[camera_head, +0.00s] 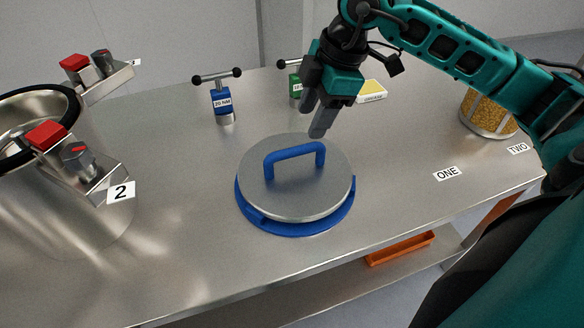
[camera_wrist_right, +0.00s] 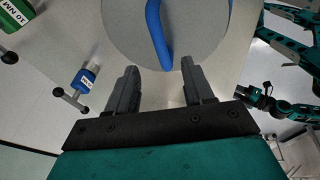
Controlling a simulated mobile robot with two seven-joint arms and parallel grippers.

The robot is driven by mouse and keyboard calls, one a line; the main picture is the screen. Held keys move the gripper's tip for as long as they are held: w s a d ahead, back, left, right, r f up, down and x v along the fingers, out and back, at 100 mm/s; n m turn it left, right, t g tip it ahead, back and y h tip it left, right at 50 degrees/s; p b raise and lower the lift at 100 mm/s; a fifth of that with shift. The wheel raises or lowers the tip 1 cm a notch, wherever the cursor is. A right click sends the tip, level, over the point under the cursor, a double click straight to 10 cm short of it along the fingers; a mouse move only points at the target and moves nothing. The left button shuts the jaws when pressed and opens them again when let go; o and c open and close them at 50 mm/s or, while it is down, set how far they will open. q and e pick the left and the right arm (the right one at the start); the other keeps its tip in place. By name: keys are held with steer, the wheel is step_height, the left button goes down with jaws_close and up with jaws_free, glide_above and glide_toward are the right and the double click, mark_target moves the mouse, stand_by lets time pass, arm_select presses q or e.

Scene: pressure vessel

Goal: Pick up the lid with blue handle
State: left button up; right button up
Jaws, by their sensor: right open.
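The round metal lid (camera_head: 310,193) with its blue handle (camera_head: 293,155) rests on a blue ring (camera_head: 275,226) in the middle of the steel table. In the right wrist view the lid (camera_wrist_right: 190,20) and its blue handle (camera_wrist_right: 158,36) show at the top, beyond the fingertips. My right gripper (camera_head: 315,118) is open and empty, above and just behind the lid, apart from the handle. It also shows in the right wrist view (camera_wrist_right: 160,80) with its two dark fingers spread. My left gripper is not in the head view.
A steel vessel (camera_head: 75,215) marked 2, with red-topped clamps, stands at left. A blue torque tool (camera_head: 222,102) and a green one (camera_head: 295,88) stand behind the lid. A yellow-topped box (camera_head: 371,91) and a filled basket (camera_head: 487,115) are at right. The table is clear around label ONE (camera_head: 447,173).

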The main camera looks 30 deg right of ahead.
mark_target(295, 149)
steer(key=x, duration=1)
steer(key=shift+a+f, duration=0.2)
steer(key=shift+c, duration=0.5)
jaws_close()
stand_by(0.5)
steer(key=shift+w+r, duration=0.2)
steer(key=shift+r, duration=0.05)
